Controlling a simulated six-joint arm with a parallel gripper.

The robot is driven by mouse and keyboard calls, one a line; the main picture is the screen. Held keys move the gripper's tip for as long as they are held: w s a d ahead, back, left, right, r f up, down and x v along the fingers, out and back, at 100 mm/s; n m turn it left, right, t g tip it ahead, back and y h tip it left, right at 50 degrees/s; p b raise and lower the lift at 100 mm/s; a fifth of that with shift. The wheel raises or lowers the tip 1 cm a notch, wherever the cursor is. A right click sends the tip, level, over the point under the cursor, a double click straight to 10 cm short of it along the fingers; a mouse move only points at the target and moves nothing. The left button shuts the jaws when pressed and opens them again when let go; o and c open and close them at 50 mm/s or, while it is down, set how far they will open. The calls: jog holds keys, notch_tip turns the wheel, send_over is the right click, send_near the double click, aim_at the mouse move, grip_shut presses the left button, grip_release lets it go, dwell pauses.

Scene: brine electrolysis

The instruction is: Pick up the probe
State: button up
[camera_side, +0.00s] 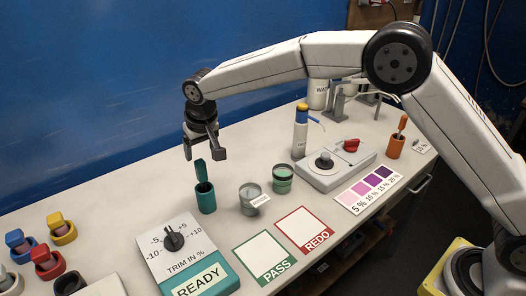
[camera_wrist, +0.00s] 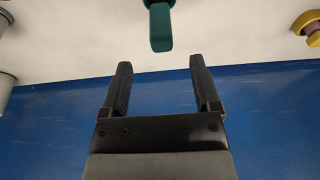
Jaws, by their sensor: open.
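A teal handle (camera_side: 201,171), which looks like a probe, stands upright in a teal cup (camera_side: 206,199) on the bench. Its lower end is hidden in the cup. The teal handle (camera_wrist: 160,30) also shows at the top middle of the wrist view, beyond the fingertips. My gripper (camera_side: 204,153) is just above the handle, its fingers apart and pointing down. In the wrist view my gripper (camera_wrist: 161,64) is open, with nothing between the fingers. A similar orange handle (camera_side: 402,122) stands in an orange cup (camera_side: 396,147) at the far right; I cannot tell which one is meant.
Colored corked pots (camera_side: 61,231) are at the left. A blue wall (camera_side: 90,100) rises behind the bench.

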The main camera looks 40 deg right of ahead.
aim_at(200, 161)
jog(key=shift+x, duration=1.3)
jog(key=shift+x, duration=2.6)
jog(key=shift+w, duration=0.15)
jog(key=shift+c, duration=0.2)
jog(key=shift+r, duration=0.1)
grip_shut()
